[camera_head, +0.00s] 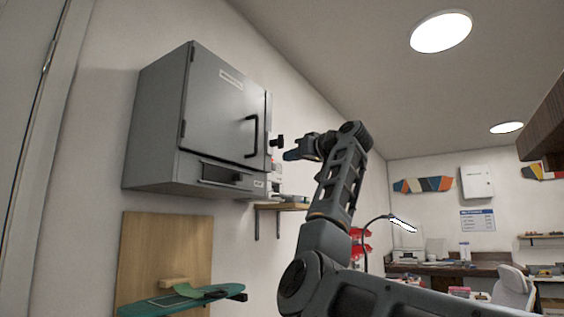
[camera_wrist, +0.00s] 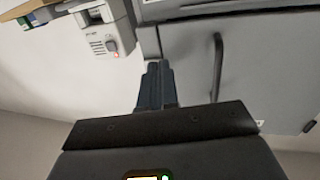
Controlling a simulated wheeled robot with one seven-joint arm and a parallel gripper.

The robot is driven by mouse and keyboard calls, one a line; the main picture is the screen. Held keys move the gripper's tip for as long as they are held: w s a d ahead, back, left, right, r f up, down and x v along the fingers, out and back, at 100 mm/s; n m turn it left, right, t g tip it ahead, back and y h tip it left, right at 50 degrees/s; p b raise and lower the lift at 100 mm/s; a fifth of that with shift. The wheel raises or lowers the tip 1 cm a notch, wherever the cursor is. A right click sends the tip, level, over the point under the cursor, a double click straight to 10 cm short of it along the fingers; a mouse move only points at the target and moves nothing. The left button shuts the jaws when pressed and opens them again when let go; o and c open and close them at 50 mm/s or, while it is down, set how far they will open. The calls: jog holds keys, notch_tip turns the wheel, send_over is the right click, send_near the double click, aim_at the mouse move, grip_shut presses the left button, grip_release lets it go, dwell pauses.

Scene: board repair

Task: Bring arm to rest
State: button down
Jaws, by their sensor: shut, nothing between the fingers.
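My arm (camera_head: 342,180) reaches up from the lower right in the head view and bends at the top. My gripper (camera_head: 290,155) points left there, in front of the grey wall cabinet (camera_head: 225,110) near its right side. In the wrist view my gripper (camera_wrist: 155,68) is shut and empty, its fingers together. The cabinet (camera_wrist: 265,70) fills the right of that view, with its dark door handle (camera_wrist: 217,65) right of the fingers. The cabinet door looks shut. I cannot tell the exact gap between fingers and cabinet.
A grey control box (camera_wrist: 105,38) with a dial and red light is left of the fingers. A wall shelf (camera_head: 282,206) sits beside the cabinet. A green board (camera_head: 180,300) is below it. A desk (camera_head: 440,268) and chair (camera_head: 512,288) stand far right.

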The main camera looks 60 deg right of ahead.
jog(key=shift+s+d+b, duration=0.1)
jog(key=shift+s+b, duration=0.4)
jog(key=shift+s, duration=1.95)
